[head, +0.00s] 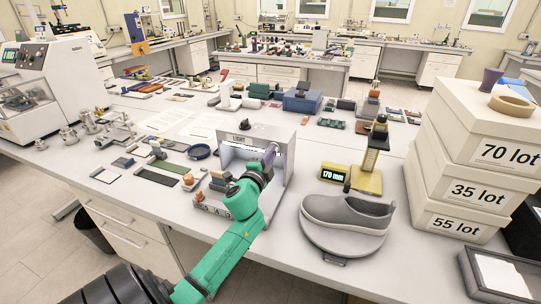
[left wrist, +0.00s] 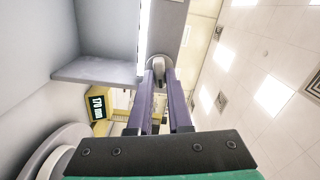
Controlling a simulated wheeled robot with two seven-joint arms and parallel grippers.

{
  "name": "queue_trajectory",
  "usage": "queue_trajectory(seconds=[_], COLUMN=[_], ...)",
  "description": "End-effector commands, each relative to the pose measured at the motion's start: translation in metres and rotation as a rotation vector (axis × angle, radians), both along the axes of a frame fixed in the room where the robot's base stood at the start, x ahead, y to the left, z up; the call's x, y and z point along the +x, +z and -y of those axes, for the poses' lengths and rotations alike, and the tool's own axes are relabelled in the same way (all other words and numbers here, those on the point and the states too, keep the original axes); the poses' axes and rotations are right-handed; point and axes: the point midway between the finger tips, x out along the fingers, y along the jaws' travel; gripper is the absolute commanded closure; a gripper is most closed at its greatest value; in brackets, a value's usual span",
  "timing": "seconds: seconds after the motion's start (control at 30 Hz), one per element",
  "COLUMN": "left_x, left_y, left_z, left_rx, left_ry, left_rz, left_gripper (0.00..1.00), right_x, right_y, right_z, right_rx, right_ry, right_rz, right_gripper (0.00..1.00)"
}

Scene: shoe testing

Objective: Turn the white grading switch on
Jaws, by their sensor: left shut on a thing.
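The grey light booth (head: 284,133), marked LIGHT, stands open at the front edge of the bench. A bright white strip shows under its top, and it also shows in the left wrist view (left wrist: 143,40). My right gripper is not in view.
A grey shoe (head: 345,211) rests on a round stand to the right. A yellow gauge reading 170 mm (head: 333,175) is beside the booth. White lot boxes (head: 468,170) are stacked at the right. Small samples crowd the bench left of the booth.

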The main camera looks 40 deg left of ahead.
Motion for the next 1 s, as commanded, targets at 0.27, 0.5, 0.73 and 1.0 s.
queue_trajectory(seconds=[0.27,0.5,0.73,1.0], left_x=[0.0,0.0,0.0,0.0], left_y=[-0.0016,-0.0021,-0.0021,-0.0023], left_z=[0.0002,0.0003,0.0003,0.0003], left_rx=[0.162,0.226,0.241,0.24], left_ry=[0.0,0.0,0.0,-0.001], left_rz=[-0.059,-0.081,-0.086,-0.087], left_gripper=[1.0,1.0,1.0,0.75], right_x=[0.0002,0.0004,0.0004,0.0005], right_y=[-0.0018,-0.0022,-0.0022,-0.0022], right_z=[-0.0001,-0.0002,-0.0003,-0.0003], right_rx=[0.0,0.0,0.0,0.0], right_ry=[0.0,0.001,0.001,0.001], right_rz=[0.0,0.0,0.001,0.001], right_gripper=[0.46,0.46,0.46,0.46])
